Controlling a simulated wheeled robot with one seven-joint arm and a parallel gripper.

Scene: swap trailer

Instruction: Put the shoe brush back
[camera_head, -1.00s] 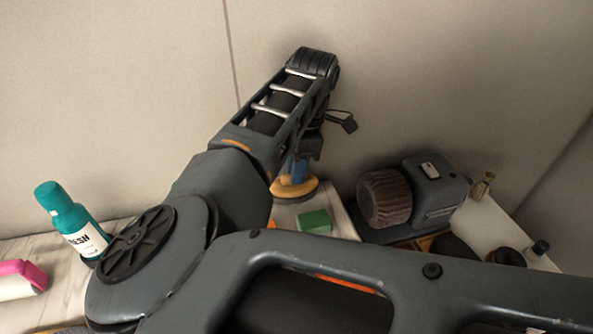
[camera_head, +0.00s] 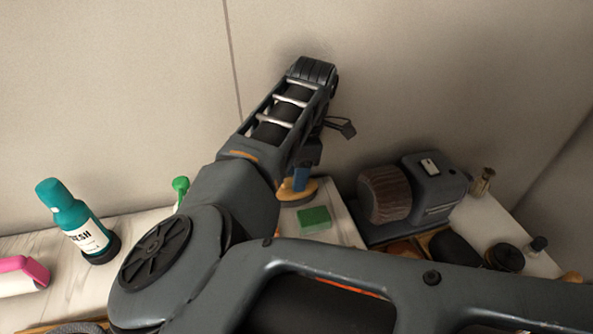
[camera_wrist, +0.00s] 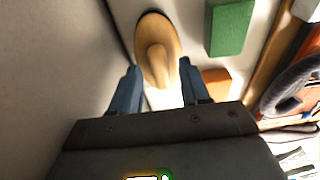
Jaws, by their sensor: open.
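The shoe brush (camera_head: 297,190), a tan wooden oval with a raised handle, rests on a pale surface by the wall. In the wrist view the brush (camera_wrist: 156,40) lies just beyond and between my fingertips, its handle pointing back toward them. My gripper (camera_wrist: 158,82) is open, with one blue finger on each side of the handle's near end and nothing held. In the head view one blue finger of my gripper (camera_head: 301,178) shows directly above the brush; my arm hides the rest. I cannot tell whether a finger touches the brush.
A grey machine with a brown roller (camera_head: 385,195) stands further right. A teal bottle (camera_head: 75,225) and a pink-topped bottle (camera_head: 30,272) are at left. The wall is close behind.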

